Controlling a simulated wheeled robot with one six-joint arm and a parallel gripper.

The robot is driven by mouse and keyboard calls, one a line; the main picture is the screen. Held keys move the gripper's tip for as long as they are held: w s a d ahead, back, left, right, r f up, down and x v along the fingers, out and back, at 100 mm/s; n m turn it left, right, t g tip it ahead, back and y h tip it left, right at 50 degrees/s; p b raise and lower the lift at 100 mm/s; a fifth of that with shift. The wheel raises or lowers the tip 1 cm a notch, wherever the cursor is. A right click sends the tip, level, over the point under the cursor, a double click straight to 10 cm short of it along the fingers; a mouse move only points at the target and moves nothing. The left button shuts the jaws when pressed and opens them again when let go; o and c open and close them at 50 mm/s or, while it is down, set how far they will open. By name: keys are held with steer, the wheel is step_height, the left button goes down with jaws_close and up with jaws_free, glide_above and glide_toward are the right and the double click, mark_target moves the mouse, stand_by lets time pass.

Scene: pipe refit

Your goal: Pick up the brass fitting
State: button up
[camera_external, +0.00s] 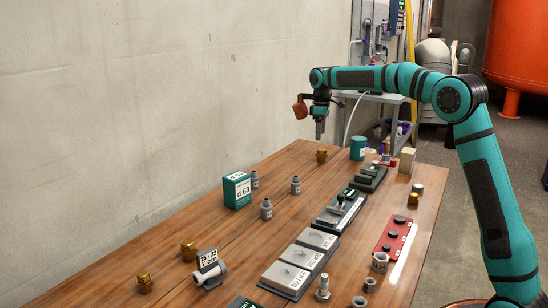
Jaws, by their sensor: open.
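Several brass fittings stand on the wooden table. One brass fitting (321,155) is at the far end, near the table's back left edge. Two more, a brass fitting (189,250) and another (145,282), stand at the near left. Another brass piece (417,189) is at the right edge. My gripper (320,134) points down above the far fitting, apart from it in the picture. It is open with nothing seen in it. The gap between its fingers is too small to make out from here.
A teal can (358,148) stands right of the far fitting. A green box (237,190) and grey fittings (295,185) stand nearer. Grey trays (300,260) and a red plate (397,237) run along the right. A concrete wall (120,90) borders the left. Bare wood (270,167) lies left of the far fitting.

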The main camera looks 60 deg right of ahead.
mark_target(321, 149)
step_height(321, 149, down, 3)
steer(key=shift+f, duration=0.15)
steer(key=shift+s+d+f, duration=0.15)
steer(key=shift+f, duration=1.15)
steer(key=shift+s+d+f, duration=0.1)
steer(key=shift+s+f, duration=0.05)
steer(key=shift+f, duration=1.15)
steer(key=c, duration=1.1)
